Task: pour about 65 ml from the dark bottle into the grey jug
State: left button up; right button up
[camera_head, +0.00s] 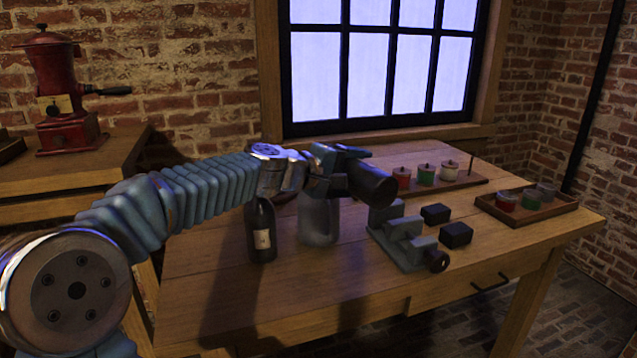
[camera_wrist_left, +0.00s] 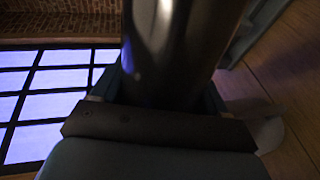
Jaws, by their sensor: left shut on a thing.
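My left gripper (camera_head: 338,165) is shut on a dark, shiny cylindrical thing (camera_head: 374,184), which looks like a dark bottle lying tilted, its broad end toward the lower right. The thing fills the space between the fingers in the left wrist view (camera_wrist_left: 172,50); its other end is hidden. The grey jug (camera_head: 318,222) stands upright on the table just below the gripper, its top partly hidden by the gripper. A dark bottle with a pale label (camera_head: 262,232) stands upright left of the jug, its top close under my left wrist. No liquid stream can be made out.
A grey-green vise-like device (camera_head: 400,240) and black blocks (camera_head: 456,235) sit right of the jug. Behind are lidded jars on a wooden strip (camera_head: 470,181); a tray of jars (camera_head: 540,214) is at the right. The table's front left (camera_head: 210,315) is clear.

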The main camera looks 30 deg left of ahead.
pick_arm(q)
jog(key=shift+f+y, duration=0.3)
jog(key=shift+f, duration=0.2)
jog(key=shift+w+a+f+m+b, duration=0.1)
jog(key=shift+f+m+b, duration=0.2)
jog(key=shift+m+b, duration=0.1)
jog(key=shift+d+r+m+t, duration=0.2)
jog(key=shift+r+m+t, duration=0.1)
jog(key=shift+m, duration=0.1)
jog(key=shift+f, duration=0.1)
pick_arm(e)
jog(key=shift+f, duration=0.85)
pick_arm(q)
jog(key=shift+s+d, duration=0.1)
jog(key=shift+s, duration=0.1)
pick_arm(e)
jog(key=shift+f, duration=0.1)
